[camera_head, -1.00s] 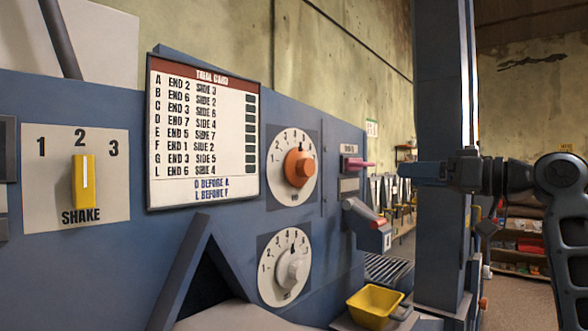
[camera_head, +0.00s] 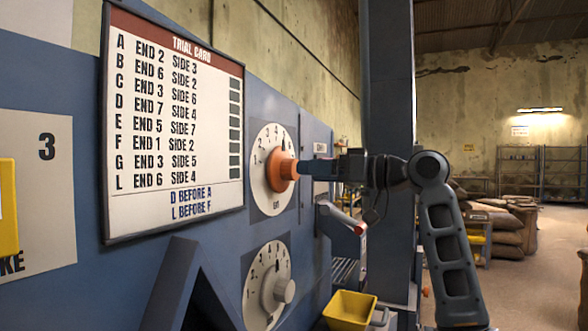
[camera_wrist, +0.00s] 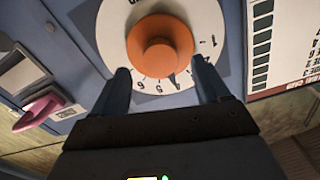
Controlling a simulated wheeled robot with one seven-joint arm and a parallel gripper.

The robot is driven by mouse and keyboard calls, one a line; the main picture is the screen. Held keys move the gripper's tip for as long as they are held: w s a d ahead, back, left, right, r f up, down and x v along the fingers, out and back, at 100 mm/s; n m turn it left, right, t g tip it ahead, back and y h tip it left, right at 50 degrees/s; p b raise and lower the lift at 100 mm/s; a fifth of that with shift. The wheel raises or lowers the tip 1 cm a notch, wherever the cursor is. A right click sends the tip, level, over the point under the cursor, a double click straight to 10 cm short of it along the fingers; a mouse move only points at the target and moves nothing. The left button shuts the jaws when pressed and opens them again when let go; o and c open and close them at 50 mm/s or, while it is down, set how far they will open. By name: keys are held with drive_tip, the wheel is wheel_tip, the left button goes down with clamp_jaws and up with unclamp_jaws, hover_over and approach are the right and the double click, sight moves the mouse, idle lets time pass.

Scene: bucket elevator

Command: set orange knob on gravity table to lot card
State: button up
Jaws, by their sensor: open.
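The orange knob (camera_head: 280,172) sits on a white numbered dial (camera_head: 258,150) on the blue panel. It also shows in the wrist view (camera_wrist: 160,42). My gripper (camera_head: 302,169) is at the knob's right side in the head view. In the wrist view my open gripper (camera_wrist: 160,70) has its fingers apart, just below the knob's two sides; contact cannot be told. The knob's exact setting is unclear. A trial card (camera_head: 175,120) lists letters A to G and L with END and SIDE numbers, plus "D before A" and "L before F". I see no card labelled lot card.
A grey knob (camera_head: 284,290) on its own dial is below. A yellow SHAKE switch (camera_head: 8,208) is at the left edge. A pink handle (camera_wrist: 38,112) is beside the dial in the wrist view. A yellow tray (camera_head: 349,311) and a blue post (camera_head: 388,80) stand to the right.

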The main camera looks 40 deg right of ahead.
sight(287, 169)
drive_tip(key=p+x, duration=0.1)
drive_tip(key=x, duration=0.3)
drive_tip(key=shift+w, duration=0.2)
drive_tip(key=c, duration=1)
